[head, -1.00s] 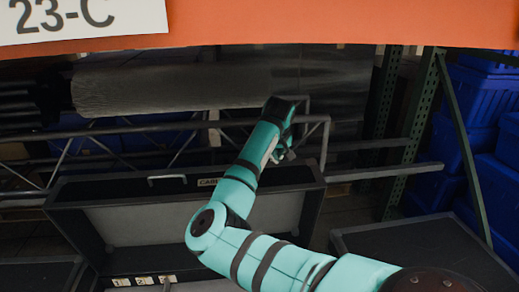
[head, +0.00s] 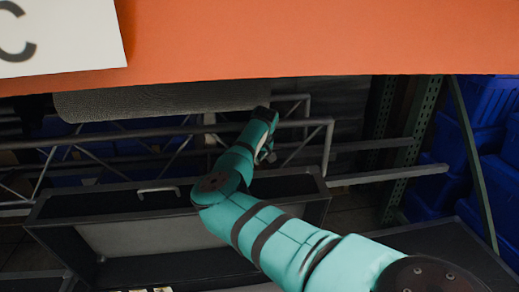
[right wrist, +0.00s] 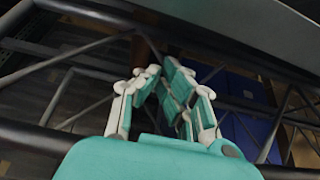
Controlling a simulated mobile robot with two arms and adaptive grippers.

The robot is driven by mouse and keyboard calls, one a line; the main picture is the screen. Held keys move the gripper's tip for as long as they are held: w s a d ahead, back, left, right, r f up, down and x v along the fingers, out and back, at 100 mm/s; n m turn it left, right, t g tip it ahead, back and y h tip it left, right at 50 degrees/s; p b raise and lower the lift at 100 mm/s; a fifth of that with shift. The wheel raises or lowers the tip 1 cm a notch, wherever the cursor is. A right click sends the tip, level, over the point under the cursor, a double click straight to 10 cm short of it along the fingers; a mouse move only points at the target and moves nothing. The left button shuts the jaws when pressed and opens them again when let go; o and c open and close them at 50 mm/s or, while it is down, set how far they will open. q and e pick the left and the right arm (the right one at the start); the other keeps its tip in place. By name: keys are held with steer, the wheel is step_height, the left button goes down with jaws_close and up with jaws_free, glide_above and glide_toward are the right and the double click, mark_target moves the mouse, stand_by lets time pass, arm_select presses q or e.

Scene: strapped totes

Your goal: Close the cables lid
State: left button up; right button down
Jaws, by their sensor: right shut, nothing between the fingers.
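The cables lid (head: 150,238) stands open in the head view, a shallow black-framed panel with a grey inner face. A metal handle (head: 158,192) sits on its upper edge. My right arm crosses in front of the lid's right part and hides its label. My right gripper (head: 268,152) is above and beyond the lid's top edge, apart from it as far as I can see. In the right wrist view its white and teal fingers (right wrist: 163,76) are drawn together and hold nothing. My left gripper is not in view.
An orange beam (head: 300,45) spans the top of the head view. Metal rails (head: 350,146) run behind the lid, close to my right gripper. A green rack post (head: 408,150) and blue bins (head: 478,110) stand at right. Another dark case (head: 440,245) lies at lower right.

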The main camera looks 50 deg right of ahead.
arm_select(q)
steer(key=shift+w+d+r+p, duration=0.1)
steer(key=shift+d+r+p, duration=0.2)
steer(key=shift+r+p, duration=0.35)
arm_select(e)
steer(key=s+a, duration=0.2)
steer(key=s, duration=0.1)
steer(key=shift+s+a+f, duration=0.15)
steer(key=shift+a+f, duration=0.05)
steer(key=shift+f, duration=0.15)
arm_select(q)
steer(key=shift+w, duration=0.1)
